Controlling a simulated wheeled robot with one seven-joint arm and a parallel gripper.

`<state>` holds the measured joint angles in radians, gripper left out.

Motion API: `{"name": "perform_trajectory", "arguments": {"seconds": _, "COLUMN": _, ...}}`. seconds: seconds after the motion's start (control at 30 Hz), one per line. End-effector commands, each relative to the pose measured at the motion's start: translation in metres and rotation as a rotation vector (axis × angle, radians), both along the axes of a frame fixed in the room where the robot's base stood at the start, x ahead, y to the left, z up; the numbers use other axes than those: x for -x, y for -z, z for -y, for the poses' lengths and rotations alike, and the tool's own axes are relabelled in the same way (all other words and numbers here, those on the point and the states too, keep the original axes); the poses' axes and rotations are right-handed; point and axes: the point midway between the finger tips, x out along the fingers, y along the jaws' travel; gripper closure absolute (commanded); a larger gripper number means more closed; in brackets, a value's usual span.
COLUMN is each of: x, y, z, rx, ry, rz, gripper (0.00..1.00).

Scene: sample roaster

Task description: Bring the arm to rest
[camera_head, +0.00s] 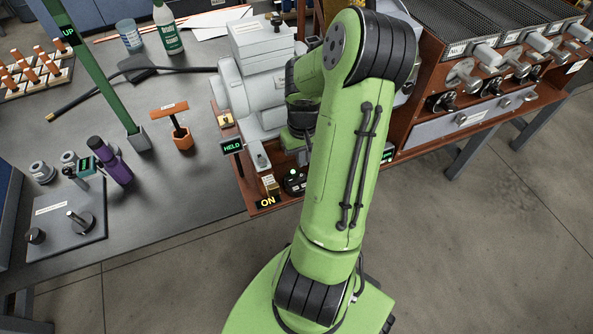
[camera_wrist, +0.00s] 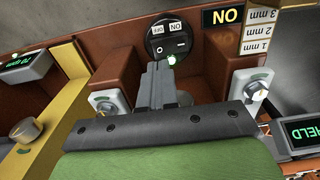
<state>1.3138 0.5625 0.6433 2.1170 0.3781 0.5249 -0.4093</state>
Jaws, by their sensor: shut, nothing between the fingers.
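My green arm (camera_head: 340,150) reaches up from my base and bends over the roaster machine, hiding part of it in the head view. I cannot make out the gripper tips in the head view. In the wrist view my gripper (camera_wrist: 160,68) is shut and empty. Its fingertips are close to a round black switch (camera_wrist: 170,38) with ON and OFF marks; I cannot tell whether they touch it. A small green light shows by the tips. A sign (camera_wrist: 228,17) reading ON stands beside the switch; it also shows in the head view (camera_head: 267,202).
Latch-like fittings flank my gripper at left (camera_wrist: 110,103) and right (camera_wrist: 250,95) in the wrist view. A HELD display (camera_head: 232,146) stands at the machine's left edge. A grey bench (camera_head: 180,190) holds a purple tool (camera_head: 117,172) and an orange-handled tool (camera_head: 180,135). Floor at right is clear.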

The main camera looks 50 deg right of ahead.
Motion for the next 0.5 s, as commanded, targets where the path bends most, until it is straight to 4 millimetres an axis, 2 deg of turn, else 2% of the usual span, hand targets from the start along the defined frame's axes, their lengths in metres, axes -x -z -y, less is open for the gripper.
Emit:
{"name": "perform_trajectory", "arguments": {"seconds": 0.03, "x": 0.0, "y": -0.009, "z": 0.0, "rx": 0.001, "ry": 0.0, "rz": -0.001, "gripper": 1.0}}
{"name": "perform_trajectory", "arguments": {"seconds": 0.2, "x": 0.0, "y": -0.021, "z": 0.0, "rx": 0.001, "ry": 0.0, "rz": -0.001, "gripper": 1.0}}
{"name": "perform_trajectory", "arguments": {"seconds": 0.5, "x": 0.0, "y": -0.019, "z": 0.0, "rx": 0.0, "ry": 0.0, "rz": 0.0, "gripper": 1.0}}
